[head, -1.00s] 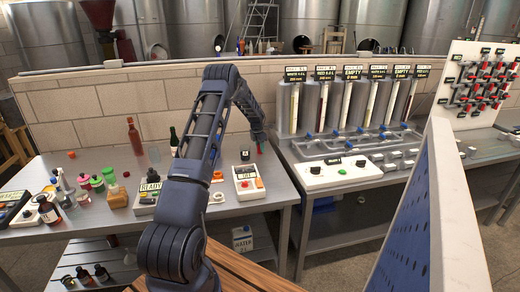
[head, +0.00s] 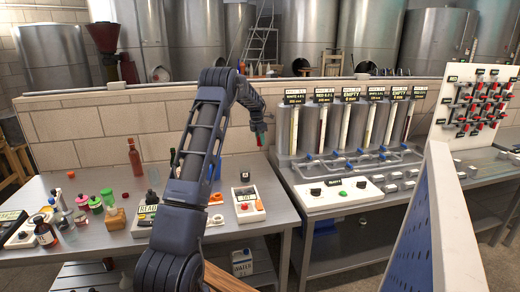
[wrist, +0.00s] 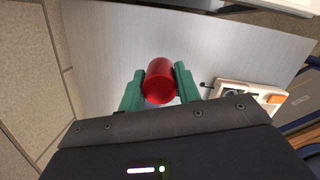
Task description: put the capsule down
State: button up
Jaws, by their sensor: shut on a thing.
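The red capsule (wrist: 158,82) shows in the wrist view, held between the two green fingers of my gripper (wrist: 159,88). Its rounded red side faces the camera, and its far end is hard to make out. In the head view my gripper (head: 260,138) is small and hangs above the back right part of the left steel table (head: 235,200), in front of the block wall. Bare tabletop shows beyond the capsule in the wrist view, and the two look apart.
Several bottles, including a red one (head: 135,160), stand to the left. The filling bench (head: 340,195) is at right. Tabletop near the back edge is clear.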

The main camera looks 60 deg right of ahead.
jog(key=shift+r, duration=0.55)
jog(key=shift+w+r, duration=0.1)
jog(key=shift+w, duration=0.05)
jog(key=w+a, duration=2.2)
jog(key=a, duration=0.8)
jog(key=w+a, duration=0.5)
jog(key=a, duration=0.6)
jog(key=f, duration=1.9)
jog(key=shift+s+f, duration=0.2)
jog(key=shift+f, duration=0.2)
jog(key=shift+f+n, duration=0.15)
jog(key=shift+n, duration=0.15)
